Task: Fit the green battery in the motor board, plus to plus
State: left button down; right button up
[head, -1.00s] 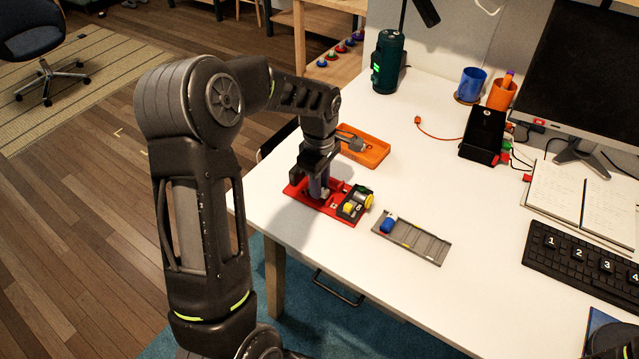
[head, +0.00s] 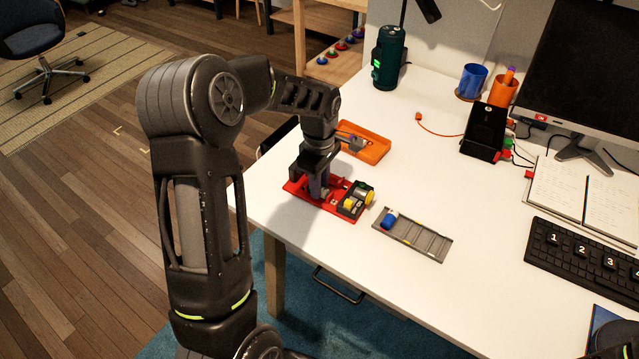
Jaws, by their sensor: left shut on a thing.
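The red motor board (head: 345,213) lies flat near the table's left edge, with a black motor block and yellow parts on its right end. My left gripper (head: 318,193) points down over the board's left half, its fingertips low at the board. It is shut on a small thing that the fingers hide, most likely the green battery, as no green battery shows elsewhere. The plus marks and contacts are too small to read.
An orange tray (head: 372,154) sits just behind the board. A dark green cylinder (head: 388,58), a black stand (head: 486,130) and blue (head: 472,80) and orange (head: 503,91) cups stand farther back. The keyboard (head: 585,255) is at the right. The table between is clear.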

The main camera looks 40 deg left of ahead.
dwell(0.5)
pick_arm(q)
jog(key=c, duration=1.2)
grip_release()
jog(key=shift+o, duration=0.2)
jog(key=shift+r, duration=0.1)
jog(key=shift+r+p, duration=2.35)
jog(key=shift+r, duration=1.05)
